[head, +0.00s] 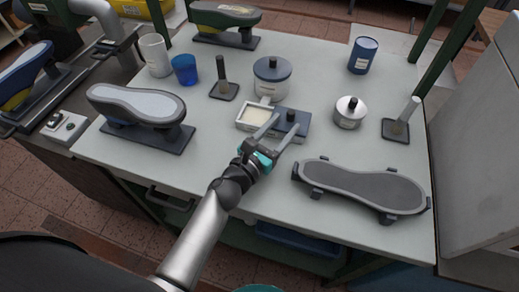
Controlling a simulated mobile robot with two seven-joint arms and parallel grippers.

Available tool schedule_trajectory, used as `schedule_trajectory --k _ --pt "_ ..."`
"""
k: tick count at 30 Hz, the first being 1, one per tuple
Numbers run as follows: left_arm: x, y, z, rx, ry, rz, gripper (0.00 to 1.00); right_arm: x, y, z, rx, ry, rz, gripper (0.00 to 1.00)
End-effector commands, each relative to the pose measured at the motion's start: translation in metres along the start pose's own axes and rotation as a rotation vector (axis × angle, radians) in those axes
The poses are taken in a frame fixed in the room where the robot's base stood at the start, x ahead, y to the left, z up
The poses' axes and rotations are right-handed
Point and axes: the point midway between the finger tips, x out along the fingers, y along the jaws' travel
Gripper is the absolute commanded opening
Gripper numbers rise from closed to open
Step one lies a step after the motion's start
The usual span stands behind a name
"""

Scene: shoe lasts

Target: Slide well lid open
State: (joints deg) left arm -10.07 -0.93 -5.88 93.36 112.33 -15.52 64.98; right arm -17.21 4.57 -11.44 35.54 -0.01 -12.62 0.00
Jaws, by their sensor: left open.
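A shallow pale well (245,125) sits near the middle of the table, with cream-coloured contents showing on its left side. A grey-blue sliding lid (302,120) with a dark upright knob (291,115) lies to the right of the exposed part. My left gripper (284,122) reaches in from the front, its two long grey fingers open and spread at the lid, one tip near the well's exposed part and the other near the knob. I cannot tell whether either finger touches the knob. My right gripper is not in view.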

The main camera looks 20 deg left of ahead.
Motion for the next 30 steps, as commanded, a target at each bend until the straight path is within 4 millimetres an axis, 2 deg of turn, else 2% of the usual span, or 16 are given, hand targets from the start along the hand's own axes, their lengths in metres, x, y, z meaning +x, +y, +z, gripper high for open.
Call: schedule_trajectory --k 1,9,15,21,30 --pt "-0.011 0.000 -0.001 0.000 0.003 0.001 0.56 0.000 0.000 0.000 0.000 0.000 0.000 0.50" --pt "-0.060 0.000 -0.001 0.000 0.003 0.000 0.56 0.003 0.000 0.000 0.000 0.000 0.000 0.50" --pt "-0.089 -0.001 -0.002 0.000 0.002 -0.001 0.56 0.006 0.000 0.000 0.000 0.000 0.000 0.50" --pt "-0.103 -0.001 -0.001 0.000 0.001 -0.002 0.56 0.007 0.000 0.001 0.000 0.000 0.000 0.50" --pt "-0.105 -0.001 0.000 0.001 0.000 -0.002 0.56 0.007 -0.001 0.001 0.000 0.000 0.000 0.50"
